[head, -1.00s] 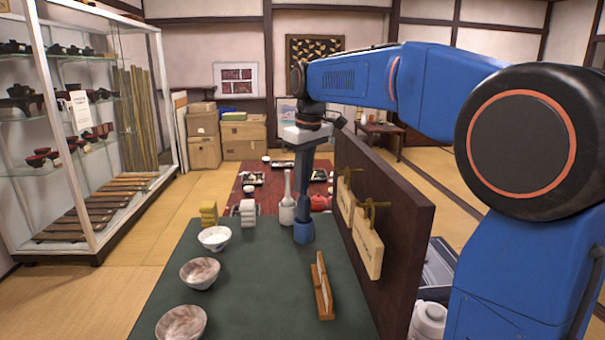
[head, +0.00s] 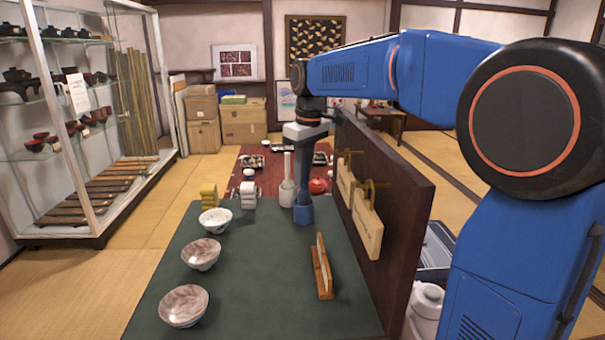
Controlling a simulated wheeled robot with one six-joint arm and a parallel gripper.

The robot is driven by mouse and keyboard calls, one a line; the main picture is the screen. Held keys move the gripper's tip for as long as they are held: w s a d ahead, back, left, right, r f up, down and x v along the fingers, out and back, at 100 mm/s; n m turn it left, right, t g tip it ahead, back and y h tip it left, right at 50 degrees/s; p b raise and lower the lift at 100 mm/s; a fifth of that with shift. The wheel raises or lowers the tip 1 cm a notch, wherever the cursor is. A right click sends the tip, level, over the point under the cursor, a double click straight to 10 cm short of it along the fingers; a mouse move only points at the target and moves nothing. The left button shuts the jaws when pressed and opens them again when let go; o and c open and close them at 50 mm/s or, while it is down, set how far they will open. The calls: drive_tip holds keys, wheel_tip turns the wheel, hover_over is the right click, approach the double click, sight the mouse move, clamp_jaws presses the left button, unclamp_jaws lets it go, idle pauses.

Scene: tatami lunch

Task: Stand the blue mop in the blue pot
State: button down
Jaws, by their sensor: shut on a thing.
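The blue pot (head: 303,215) stands upright on the dark green table top, toward its far end. My gripper (head: 304,165) hangs above it, pointing down, and is shut on the blue mop. The mop is mostly hidden by the fingers. A blue-grey part (head: 303,196) shows just below them, in line with the pot's mouth. How deep it sits inside the pot I cannot tell.
A white pot (head: 287,196) with a white handle stands close left of the blue pot. Several bowls (head: 201,254) line the left side. A wooden stand (head: 321,270) is in front. A dark partition (head: 395,215) with hanging wooden tags (head: 368,230) borders the right.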

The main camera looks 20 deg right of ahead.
drive_tip(key=c, duration=1.7)
unclamp_jaws()
drive_tip(key=shift+o, duration=0.2)
wheel_tip(320, 180, up, 17)
drive_tip(key=s+d, duration=0.1)
drive_tip(key=shift+s+r, duration=0.15)
drive_tip(key=shift+s, duration=0.25)
drive_tip(key=shift+d, duration=0.1)
